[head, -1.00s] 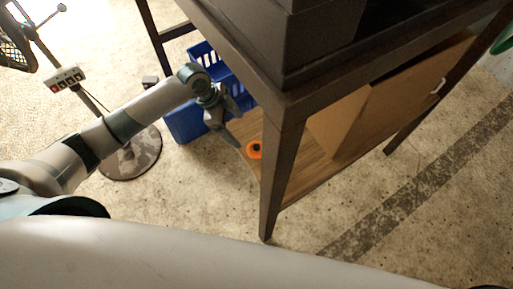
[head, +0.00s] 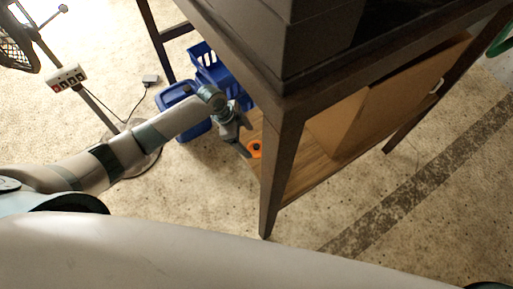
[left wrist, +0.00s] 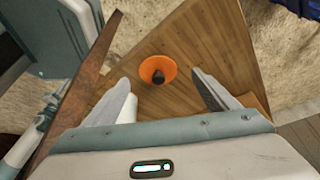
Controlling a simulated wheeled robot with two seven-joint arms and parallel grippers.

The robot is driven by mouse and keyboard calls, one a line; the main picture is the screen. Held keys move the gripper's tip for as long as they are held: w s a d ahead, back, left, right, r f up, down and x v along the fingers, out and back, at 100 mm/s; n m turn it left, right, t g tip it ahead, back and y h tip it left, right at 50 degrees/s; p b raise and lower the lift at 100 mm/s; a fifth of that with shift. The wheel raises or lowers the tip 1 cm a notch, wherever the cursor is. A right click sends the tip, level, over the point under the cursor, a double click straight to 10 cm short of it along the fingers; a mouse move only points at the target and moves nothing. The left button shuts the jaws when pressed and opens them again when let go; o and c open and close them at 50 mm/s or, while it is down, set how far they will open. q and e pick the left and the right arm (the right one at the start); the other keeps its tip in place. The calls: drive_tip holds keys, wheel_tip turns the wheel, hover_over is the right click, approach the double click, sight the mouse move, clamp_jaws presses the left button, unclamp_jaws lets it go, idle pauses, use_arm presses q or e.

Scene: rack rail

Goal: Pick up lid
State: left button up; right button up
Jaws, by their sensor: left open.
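The lid (left wrist: 157,70) is a small orange disc with a dark knob in its middle. It lies on the wooden lower shelf (left wrist: 193,35) of a dark table. In the head view the lid (head: 254,149) shows beside my left gripper (head: 246,143). In the left wrist view my left gripper (left wrist: 165,95) is open and empty, its two fingers spread on either side with the lid between and just beyond their tips. My right gripper is not in view.
The dark table's leg (head: 271,180) and top edge (head: 290,100) stand close to my left arm. A blue crate (head: 213,66) and a blue bin (head: 180,95) are behind my gripper. A cardboard panel (head: 395,95) leans on the shelf to the right. A fan stand with a cord is at left.

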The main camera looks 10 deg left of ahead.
sight(255, 146)
use_arm(q)
drive_tip(key=d+f, duration=0.1)
drive_tip(key=d+f+p, duration=0.1)
drive_tip(key=shift+d+f, duration=0.2)
drive_tip(key=shift+f, duration=0.2)
drive_tip(key=shift+d+f, duration=0.2)
drive_tip(key=shift+f, duration=0.5)
drive_tip(key=c, duration=1.1)
